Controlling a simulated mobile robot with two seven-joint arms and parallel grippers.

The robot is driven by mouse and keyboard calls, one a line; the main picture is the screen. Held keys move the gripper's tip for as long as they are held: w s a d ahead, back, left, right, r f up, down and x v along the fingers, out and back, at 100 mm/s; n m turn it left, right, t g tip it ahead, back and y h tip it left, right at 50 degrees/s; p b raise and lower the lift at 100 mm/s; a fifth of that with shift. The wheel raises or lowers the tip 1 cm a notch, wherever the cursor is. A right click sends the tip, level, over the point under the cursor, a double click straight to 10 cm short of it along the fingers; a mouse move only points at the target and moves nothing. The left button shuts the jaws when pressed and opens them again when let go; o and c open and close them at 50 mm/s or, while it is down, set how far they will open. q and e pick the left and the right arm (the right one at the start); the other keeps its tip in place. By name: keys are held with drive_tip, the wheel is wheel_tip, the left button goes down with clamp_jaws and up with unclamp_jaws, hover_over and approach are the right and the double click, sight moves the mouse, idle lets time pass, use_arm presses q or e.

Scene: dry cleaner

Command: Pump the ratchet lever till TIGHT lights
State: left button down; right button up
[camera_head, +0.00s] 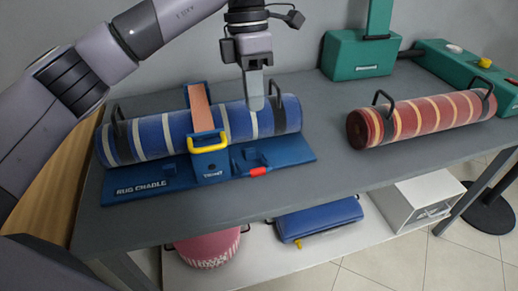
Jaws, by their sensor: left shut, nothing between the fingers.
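A blue rolled rug with pale stripes (158,136) lies in the blue rug cradle (150,185) on the table. A blue-edged, orange-brown strap (199,105) runs over the roll into a blue ratchet housing (210,166). The yellow ratchet lever (208,142) is at the top front of this housing. A small TIGHT label (213,174) is on its front; I cannot make out a lit lamp there. My right gripper is out of view.
A red striped roll with black handles (425,118) lies at the right. A small red piece (258,171) is on the cradle's front right. Green equipment (361,55) stands behind. The shelf below holds a blue case (319,219) and pink bundle (207,249). The table between the rolls is clear.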

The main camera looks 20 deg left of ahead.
use_arm(q)
drive_tip(key=shift+w+a+r, duration=0.15)
drive_tip(key=shift+a+r, duration=0.1)
drive_tip(key=shift+a, duration=0.15)
drive_tip(key=x, duration=1.4)
drive_tip(key=shift+a, duration=0.1)
drive_tip(key=shift+f, duration=0.1)
